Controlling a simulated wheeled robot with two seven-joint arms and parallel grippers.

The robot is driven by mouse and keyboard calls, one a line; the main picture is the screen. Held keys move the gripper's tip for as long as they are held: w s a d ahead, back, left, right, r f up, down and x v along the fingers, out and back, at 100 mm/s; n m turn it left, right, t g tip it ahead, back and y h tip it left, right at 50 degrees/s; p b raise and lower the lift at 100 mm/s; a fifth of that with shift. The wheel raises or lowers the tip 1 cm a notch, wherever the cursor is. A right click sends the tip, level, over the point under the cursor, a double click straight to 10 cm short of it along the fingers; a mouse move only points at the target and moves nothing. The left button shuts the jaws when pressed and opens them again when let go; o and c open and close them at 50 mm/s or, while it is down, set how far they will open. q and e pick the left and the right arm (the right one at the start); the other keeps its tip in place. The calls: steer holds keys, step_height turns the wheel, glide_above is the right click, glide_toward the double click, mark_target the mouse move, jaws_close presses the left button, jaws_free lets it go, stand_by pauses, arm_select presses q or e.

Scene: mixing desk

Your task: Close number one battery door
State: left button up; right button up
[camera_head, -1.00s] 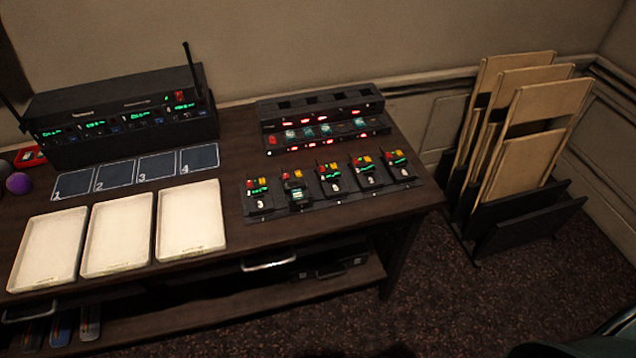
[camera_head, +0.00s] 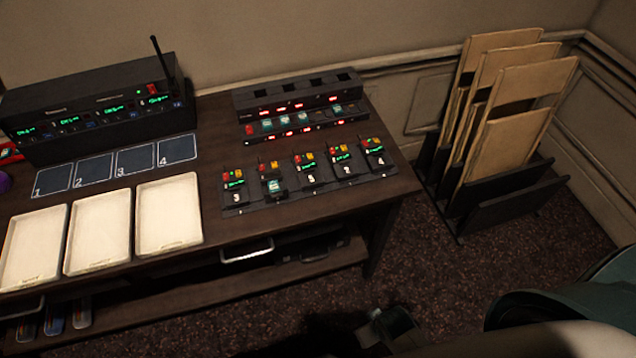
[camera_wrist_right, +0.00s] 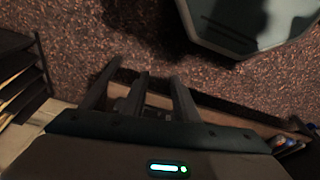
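Several small black packs with red, yellow and green tops lie in a row on a dark strip (camera_head: 300,202) on the desk. Four show the digits 3, 5, 2 and 4. The second pack from the left (camera_head: 272,184) shows a pale teal patch instead of a digit, apparently its open battery bay. I cannot read a number one on it. My right gripper (camera_wrist_right: 145,72) is open and empty over the carpet, fingers apart, in the right wrist view. In the head view, a dark end of my right arm shows low, well short of the desk. My left gripper is out of view.
A charger rack (camera_head: 300,108) with red lights stands behind the packs. A black receiver unit (camera_head: 90,115), numbered cards (camera_head: 94,172) and white trays (camera_head: 168,212) fill the desk's left. A rack of boards (camera_head: 500,195) stands on the right. Carpet before the desk is largely clear.

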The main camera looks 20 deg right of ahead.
steer(key=w+a+r+n+y+p, duration=0.1)
steer(key=w+r, duration=0.2)
steer(key=r, duration=0.5)
steer(key=w+a+r+n+t+p, duration=0.1)
steer(key=w+a+r, duration=0.15)
steer(key=r, duration=0.55)
steer(key=w+a+r+y+p, duration=0.1)
steer(key=w+r, duration=0.2)
steer(key=r, duration=0.5)
steer(key=w+a+r+n+g+y, duration=0.1)
steer(key=w+a+r+n, duration=0.1)
steer(key=w+r+n, duration=0.5)
steer(key=w+a+r+n+g+y, duration=0.1)
steer(key=w+r+n, duration=0.6)
steer(key=w+r, duration=0.8)
steer(key=shift+w+a, duration=0.3)
steer(key=shift+a, duration=0.05)
steer(key=shift+f, duration=0.2)
steer(key=p, duration=0.5)
glide_toward(277, 195)
steer(key=x, duration=0.5)
steer(key=shift+w+f, duration=0.1)
steer(key=shift+x, duration=0.8)
